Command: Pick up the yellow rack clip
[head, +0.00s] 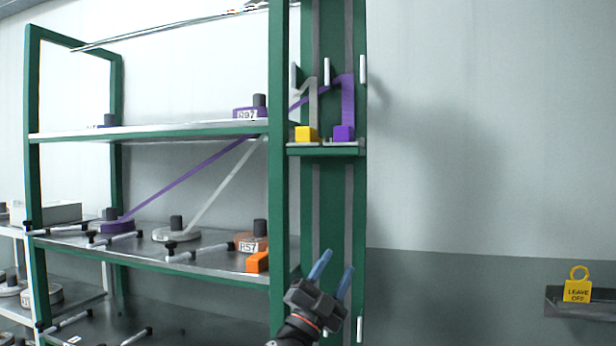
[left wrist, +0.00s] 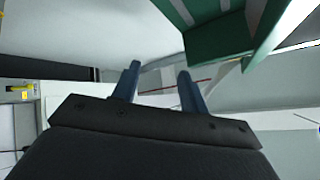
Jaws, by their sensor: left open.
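The yellow rack clip (head: 307,133) is a small yellow block on the narrow green ledge (head: 325,150) of the rack's right post. It sits at the left end of the ledge, under a pale grey strap, with a purple block (head: 344,132) to its right. My left gripper (head: 333,273) is below the ledge, in front of the green post, with its blue fingers apart and nothing between them. In the left wrist view the open fingers (left wrist: 158,78) also show empty, with a green rack part (left wrist: 225,42) beyond them. My right gripper is not in view.
Green rack shelves on the left hold labelled reels (head: 250,113) and straps running to the post. An orange block (head: 257,262) sits on the middle shelf's edge. A yellow "LEAVE OFF" tag (head: 577,290) is in a wall tray at right. The space right of the post is clear.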

